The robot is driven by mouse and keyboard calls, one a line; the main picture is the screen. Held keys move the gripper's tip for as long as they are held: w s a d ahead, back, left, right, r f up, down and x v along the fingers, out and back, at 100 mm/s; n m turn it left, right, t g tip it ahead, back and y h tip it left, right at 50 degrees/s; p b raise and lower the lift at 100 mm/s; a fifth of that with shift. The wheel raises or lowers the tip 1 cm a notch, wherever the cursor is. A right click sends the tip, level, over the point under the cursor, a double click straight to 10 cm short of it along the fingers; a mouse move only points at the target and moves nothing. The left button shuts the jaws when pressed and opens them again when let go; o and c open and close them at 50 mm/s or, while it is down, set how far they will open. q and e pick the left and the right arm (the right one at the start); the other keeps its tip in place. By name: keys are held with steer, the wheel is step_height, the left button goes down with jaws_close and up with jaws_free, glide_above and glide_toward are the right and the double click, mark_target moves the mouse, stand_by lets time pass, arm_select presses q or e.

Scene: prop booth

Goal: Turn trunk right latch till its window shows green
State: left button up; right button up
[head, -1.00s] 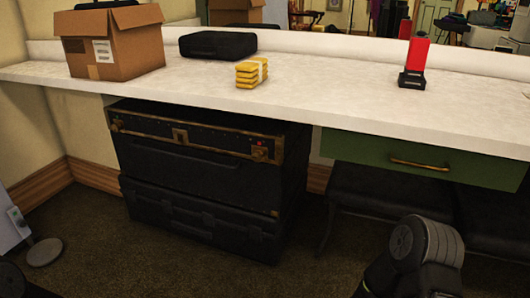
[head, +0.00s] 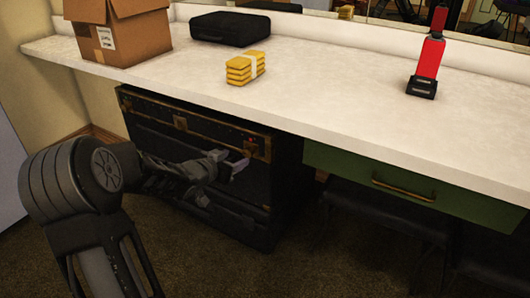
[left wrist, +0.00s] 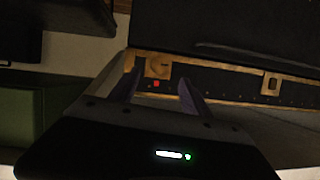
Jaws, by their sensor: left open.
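The black trunk (head: 285,180) with brass edging stands under the white counter. Its right latch (head: 254,150) is a brass fitting near the trunk's right front corner, with a small window showing red. My left gripper (head: 240,167) is open and empty in front of the trunk, slightly below and left of the latch. In the left wrist view its fingers (left wrist: 158,90) point toward the latch, apart from it as far as I can tell. My right gripper is out of view.
The white counter (head: 335,110) overhangs the trunk. On it are a cardboard box (head: 120,35), a black case (head: 230,29), yellow bundles (head: 245,68) and a red object on a black base (head: 428,58). A green drawer (head: 345,172) is right of the trunk.

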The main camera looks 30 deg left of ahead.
mark_target(247, 154)
arm_select(q)
steer(key=shift+w+f, duration=0.1)
steer(key=shift+w, duration=0.05)
steer(key=b+x, duration=0.2)
steer(key=x, duration=0.4)
steer(key=shift+w+d+f+b, duration=0.1)
steer(key=shift+f+b, duration=0.15)
steer(key=shift+b, duration=0.15)
steer(key=shift+w+f, duration=0.1)
steer(key=shift+w, duration=0.55)
steer(key=shift+c, duration=0.6)
jaws_close()
